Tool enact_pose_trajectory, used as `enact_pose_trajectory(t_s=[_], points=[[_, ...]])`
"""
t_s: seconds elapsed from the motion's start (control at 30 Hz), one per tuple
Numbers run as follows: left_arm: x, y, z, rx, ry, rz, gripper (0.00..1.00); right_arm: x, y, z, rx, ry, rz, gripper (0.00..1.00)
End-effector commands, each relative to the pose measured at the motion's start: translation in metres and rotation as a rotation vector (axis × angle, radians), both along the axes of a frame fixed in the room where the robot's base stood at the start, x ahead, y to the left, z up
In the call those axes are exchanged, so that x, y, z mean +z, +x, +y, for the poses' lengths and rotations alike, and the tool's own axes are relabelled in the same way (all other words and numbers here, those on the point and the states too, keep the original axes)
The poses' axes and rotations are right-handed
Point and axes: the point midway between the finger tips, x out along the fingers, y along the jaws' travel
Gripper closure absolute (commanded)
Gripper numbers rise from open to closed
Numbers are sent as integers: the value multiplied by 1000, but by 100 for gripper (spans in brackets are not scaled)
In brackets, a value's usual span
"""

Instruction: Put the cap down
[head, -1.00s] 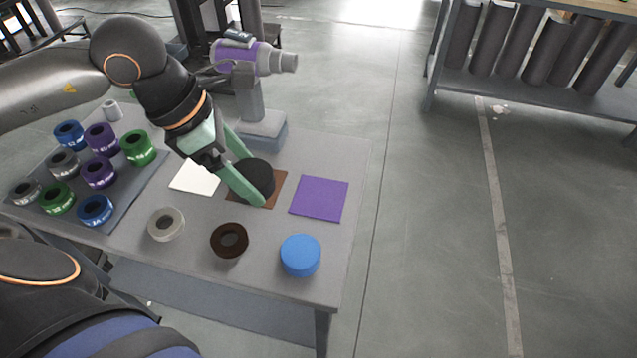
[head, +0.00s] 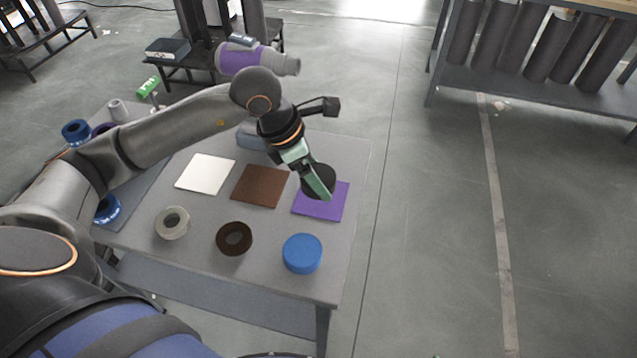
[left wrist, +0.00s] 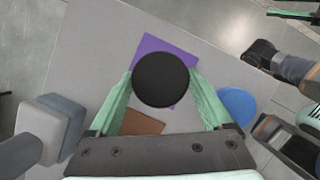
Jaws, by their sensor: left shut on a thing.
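A round black cap (head: 317,180) is held between the green fingers of my left gripper (head: 319,184). It is over the purple square mat (head: 322,208) in the head view. In the left wrist view the cap (left wrist: 160,79) sits between both fingertips, with the purple mat (left wrist: 150,48) showing behind it. I cannot tell whether the cap touches the mat. The brown square mat (head: 261,187) and the white square mat (head: 205,174) lie bare to the left.
A purple and grey device (head: 255,62) stands at the back. My left arm hides several lens-like rings at left.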

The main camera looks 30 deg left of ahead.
Motion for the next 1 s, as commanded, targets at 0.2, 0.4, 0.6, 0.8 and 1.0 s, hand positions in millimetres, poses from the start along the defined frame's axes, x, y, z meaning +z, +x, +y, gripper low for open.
enact_pose_trajectory(t_s=[0.2,0.4,0.6,0.8,1.0], points=[[-28,5,-2,1,1,6,83,2,0,0,-1,0,1,50],[-38,6,-2,0,1,0,83,1,-1,-1,-2,0,2,50],[-41,6,-2,0,1,0,83,-2,-2,-1,-3,-1,3,50],[-41,6,-2,0,1,1,2,-3,-2,0,-2,1,6,50],[-41,6,-2,0,1,1,0,-1,-1,0,-1,2,4,50]])
